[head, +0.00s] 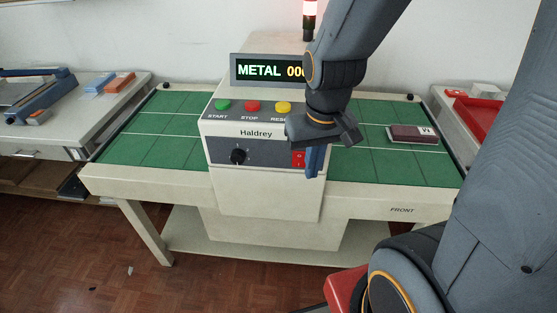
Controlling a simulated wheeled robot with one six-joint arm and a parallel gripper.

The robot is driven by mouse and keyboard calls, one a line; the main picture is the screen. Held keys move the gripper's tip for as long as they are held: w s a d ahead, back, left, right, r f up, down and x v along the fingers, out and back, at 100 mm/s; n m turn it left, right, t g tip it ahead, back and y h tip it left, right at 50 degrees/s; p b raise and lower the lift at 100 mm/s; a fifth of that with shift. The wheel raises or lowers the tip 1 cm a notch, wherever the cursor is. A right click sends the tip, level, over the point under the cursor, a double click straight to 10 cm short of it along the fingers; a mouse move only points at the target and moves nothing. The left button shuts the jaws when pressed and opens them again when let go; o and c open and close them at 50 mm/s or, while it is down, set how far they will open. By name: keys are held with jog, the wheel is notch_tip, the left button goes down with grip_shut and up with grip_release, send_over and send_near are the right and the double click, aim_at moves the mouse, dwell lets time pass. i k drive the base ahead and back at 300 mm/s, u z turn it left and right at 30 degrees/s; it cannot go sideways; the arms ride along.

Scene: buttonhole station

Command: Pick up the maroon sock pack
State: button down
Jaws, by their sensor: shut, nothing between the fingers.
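The maroon sock pack (408,134) lies flat on the right part of the green-topped table, with a pale label at its right end. My gripper (314,162) hangs in front of the right side of the machine's control panel, to the left of the pack and clearly apart from it. Its blue fingers point down and look closed, with nothing seen between them. The arm above it hides part of the machine's display and panel.
The cream machine (265,185) with buttons and a "METAL" display (267,71) stands mid-table. The green surface (160,135) is clear on the left. Side tables hold a blue tool (40,103), small boxes (119,82) and a red tray (478,115).

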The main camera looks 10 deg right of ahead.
aim_at(397, 133)
jog(key=z, duration=1.4)
